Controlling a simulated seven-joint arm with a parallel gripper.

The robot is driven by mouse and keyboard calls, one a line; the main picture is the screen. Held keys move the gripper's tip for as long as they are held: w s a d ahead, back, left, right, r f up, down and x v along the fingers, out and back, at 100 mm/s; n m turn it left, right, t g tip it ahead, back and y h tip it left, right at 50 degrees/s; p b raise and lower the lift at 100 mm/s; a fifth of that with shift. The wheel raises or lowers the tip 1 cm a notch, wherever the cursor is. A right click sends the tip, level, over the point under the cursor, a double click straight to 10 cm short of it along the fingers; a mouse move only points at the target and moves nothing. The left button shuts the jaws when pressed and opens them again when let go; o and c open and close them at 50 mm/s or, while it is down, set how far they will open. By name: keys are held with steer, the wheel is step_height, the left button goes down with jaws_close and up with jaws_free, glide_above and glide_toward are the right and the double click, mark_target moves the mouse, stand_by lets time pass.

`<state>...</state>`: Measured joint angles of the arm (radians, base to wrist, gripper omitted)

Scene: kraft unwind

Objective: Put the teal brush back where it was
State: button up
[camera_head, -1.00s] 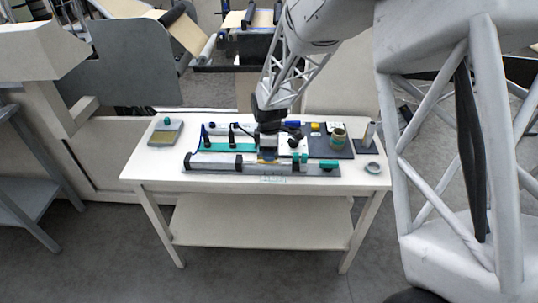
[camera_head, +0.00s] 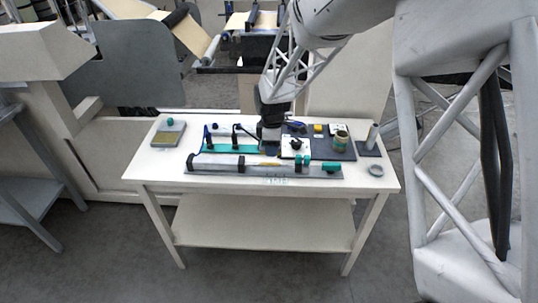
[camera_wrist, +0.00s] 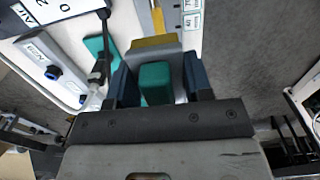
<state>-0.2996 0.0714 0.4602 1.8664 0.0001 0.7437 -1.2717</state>
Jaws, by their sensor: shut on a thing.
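In the wrist view, the teal brush (camera_wrist: 155,84) shows as a teal block between the two dark blue fingers of my gripper (camera_wrist: 158,78). My gripper is shut on it. A grey part and a yellow band lie just beyond the teal block; I cannot tell whether they belong to the brush. In the head view, my gripper (camera_head: 269,143) points down over the middle of the table, at the right end of a teal strip (camera_head: 222,149). The brush is too small to make out there.
The white table (camera_head: 150,180) carries a long grey rail (camera_head: 215,163) with teal clamps along its front. A small tray (camera_head: 177,127) stands left.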

steer(key=shift+a, duration=0.15)
steer(key=s+a, duration=0.1)
steer(key=a, duration=0.4)
steer(key=s+a+f, duration=0.1)
steer(key=a, duration=0.4)
steer(key=s+a+f, duration=0.1)
steer(key=a, duration=0.4)
steer(key=shift+a, duration=0.25)
steer(key=s+a+f, duration=0.1)
steer(key=s+a, duration=0.3)
steer(key=a, duration=0.4)
steer(key=s+a+f, duration=0.1)
steer(key=s+a, duration=0.2)
steer(key=a, duration=0.6)
steer(key=shift+s+f, duration=0.2)
steer(key=shift+s, duration=0.2)
steer(key=shift+w+a, duration=0.1)
glide_above(156, 165)
steer(key=shift+f, duration=0.75)
steer(key=shift+f, duration=1.75)
steer(key=shift+f, duration=0.1)
